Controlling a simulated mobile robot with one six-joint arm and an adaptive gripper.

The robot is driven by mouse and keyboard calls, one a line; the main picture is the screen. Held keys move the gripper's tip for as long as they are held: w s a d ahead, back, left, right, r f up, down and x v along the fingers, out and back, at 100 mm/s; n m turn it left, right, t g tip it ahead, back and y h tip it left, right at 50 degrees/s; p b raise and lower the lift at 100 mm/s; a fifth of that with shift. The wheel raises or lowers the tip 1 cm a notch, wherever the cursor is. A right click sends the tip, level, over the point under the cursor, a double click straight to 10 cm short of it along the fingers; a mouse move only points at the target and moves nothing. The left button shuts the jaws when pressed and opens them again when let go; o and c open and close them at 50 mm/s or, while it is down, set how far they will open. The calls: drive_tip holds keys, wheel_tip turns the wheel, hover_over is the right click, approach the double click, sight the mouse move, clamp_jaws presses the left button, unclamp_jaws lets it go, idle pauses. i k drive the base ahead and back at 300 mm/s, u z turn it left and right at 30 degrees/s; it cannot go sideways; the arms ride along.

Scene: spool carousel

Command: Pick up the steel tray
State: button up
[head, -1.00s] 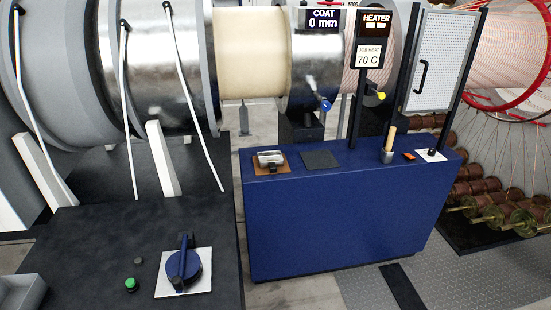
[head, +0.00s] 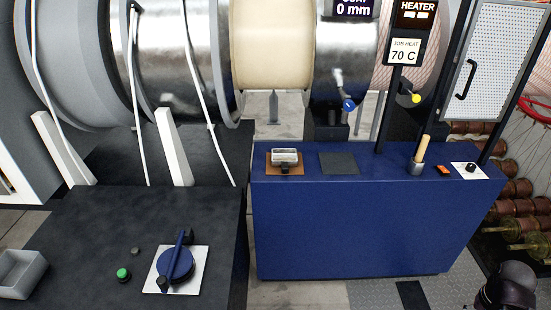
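The steel tray (head: 285,156) is a small silvery tray with a dark handle or grip at its front. It sits on a brown mat (head: 272,170) at the left end of the blue bench's top. A dark rounded part at the bottom right corner (head: 508,288) looks like a piece of my own arm. My gripper's fingers do not show in the head view, and nothing is seen touching the tray.
The blue bench (head: 360,220) also holds a dark square pad (head: 339,163), a wooden-handled tool in a grey cup (head: 416,168), a small orange item (head: 444,170) and a white plate with a black knob (head: 468,170). A black cabinet (head: 90,240) with a blue rotary switch (head: 175,264) stands left. Large drums rise behind.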

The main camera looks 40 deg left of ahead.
sight(284, 157)
drive_tip(key=u, duration=0.5)
drive_tip(key=i, duration=1.15)
drive_tip(key=u, duration=0.35)
